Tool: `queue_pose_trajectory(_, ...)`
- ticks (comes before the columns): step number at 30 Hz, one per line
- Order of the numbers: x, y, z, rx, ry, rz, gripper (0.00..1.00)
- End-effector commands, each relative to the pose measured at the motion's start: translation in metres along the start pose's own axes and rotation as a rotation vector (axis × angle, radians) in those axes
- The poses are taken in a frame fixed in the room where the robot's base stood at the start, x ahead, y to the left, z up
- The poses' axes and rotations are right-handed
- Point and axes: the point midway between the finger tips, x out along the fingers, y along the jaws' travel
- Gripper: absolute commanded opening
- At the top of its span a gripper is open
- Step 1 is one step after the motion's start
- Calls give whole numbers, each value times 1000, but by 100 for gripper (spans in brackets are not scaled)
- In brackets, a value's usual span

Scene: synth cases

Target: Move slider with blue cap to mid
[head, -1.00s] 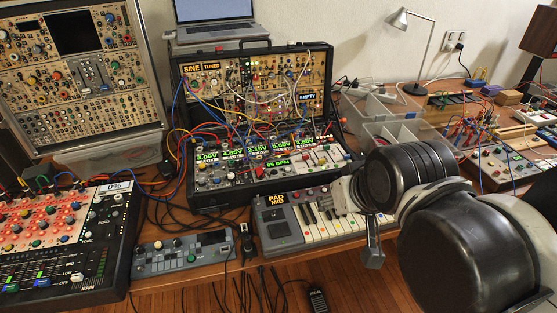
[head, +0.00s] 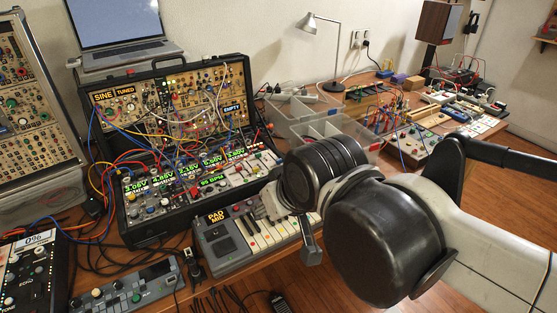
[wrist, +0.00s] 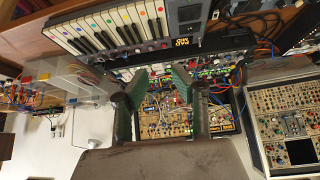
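The open synth case (head: 200,205) stands on the table, left of centre in the head view. Its lower panel (head: 245,170) carries sliders with small coloured caps at the right side. They are too small for me to single out a blue cap with certainty. My gripper (wrist: 160,80) is open in the wrist view, with two green-faced fingers apart and nothing between them. The case's modules show beyond and between the fingers. In the head view my gripper is in front of the case's right side, over the keyboard, partly hidden by my wrist.
A PAD MID keyboard (head: 221,240) lies in front of the case. A small grey device (head: 140,290) and a dark mixer (head: 30,265) are at lower left. Clear bins (head: 290,115) and a lamp (head: 310,22) stand behind. Patch cables (head: 110,140) arch over the case.

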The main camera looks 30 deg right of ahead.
Motion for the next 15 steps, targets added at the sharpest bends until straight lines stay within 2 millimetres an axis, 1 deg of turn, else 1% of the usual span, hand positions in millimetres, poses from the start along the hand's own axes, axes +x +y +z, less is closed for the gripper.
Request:
queue_pose_trajectory(6,0,0,0,0,0,0,25)
queue_pose_trajectory(7,0,0,0,0,0,0,26)
queue_pose_trajectory(8,0,0,0,0,0,0,30)
queue_pose_trajectory(10,0,0,-2,7,-3,1,30)
queue_pose_trajectory(13,-1,3,-13,41,-16,5,30)
queue_pose_trajectory(15,-2,6,-25,86,-35,11,30)
